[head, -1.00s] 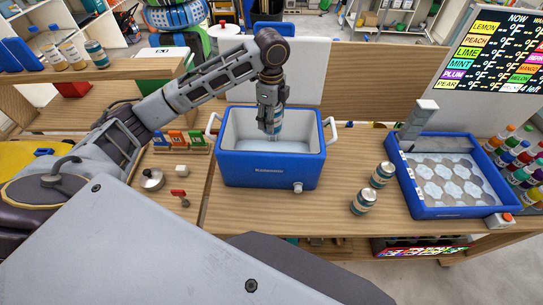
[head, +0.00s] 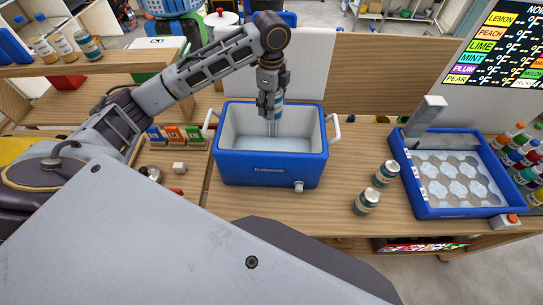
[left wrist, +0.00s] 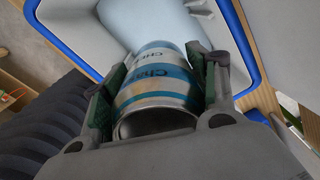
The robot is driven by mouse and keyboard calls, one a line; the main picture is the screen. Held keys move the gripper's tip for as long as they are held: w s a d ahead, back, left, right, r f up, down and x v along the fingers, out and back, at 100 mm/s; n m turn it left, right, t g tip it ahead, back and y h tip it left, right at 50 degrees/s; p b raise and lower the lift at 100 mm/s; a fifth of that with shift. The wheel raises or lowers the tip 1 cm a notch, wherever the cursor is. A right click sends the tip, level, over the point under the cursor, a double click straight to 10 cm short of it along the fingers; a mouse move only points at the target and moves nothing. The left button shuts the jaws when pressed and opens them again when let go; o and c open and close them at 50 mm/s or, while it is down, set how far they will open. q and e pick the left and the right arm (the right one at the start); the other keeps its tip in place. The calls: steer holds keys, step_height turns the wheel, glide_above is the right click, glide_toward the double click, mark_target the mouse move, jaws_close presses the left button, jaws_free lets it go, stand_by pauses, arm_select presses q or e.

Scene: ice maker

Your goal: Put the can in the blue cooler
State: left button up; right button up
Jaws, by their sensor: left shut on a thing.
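The blue cooler (head: 270,170) stands open on the wooden counter, its pale inside facing up and its white handles out to the sides. My left gripper (head: 272,112) points down over the cooler's opening. It is shut on a silver can with blue bands (head: 280,98). In the left wrist view the can (left wrist: 155,85) lies between both finger pads, with the cooler's pale inside and blue rim (left wrist: 75,45) beyond it. Part of the can is hidden by the fingers in the head view. I cannot tell whether its lower end touches the cooler. My right gripper is not in view.
Two similar cans (head: 367,201) stand right of the cooler, beside a blue tray (head: 465,212) of round moulds. Coloured bottles (head: 520,150) line the far right. A shelf with jars (head: 110,68) is at upper left. Small coloured boxes (head: 173,137) stand left of the cooler.

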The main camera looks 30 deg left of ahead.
arm_select(q)
steer(key=shift+w+f, duration=0.1)
steer(key=shift+f, duration=0.7)
steer(key=shift+s+f, duration=0.2)
steer(key=shift+f, duration=0.6)
step_height(320, 180, down, 11)
steer(key=b, duration=0.4)
steer(key=shift+b, duration=0.4)
steer(key=shift+w, duration=0.1)
step_height(320, 180, down, 6)
steer(key=shift+r+p, duration=0.1)
steer(key=shift+p, duration=0.25)
steer(key=shift+f, duration=2)
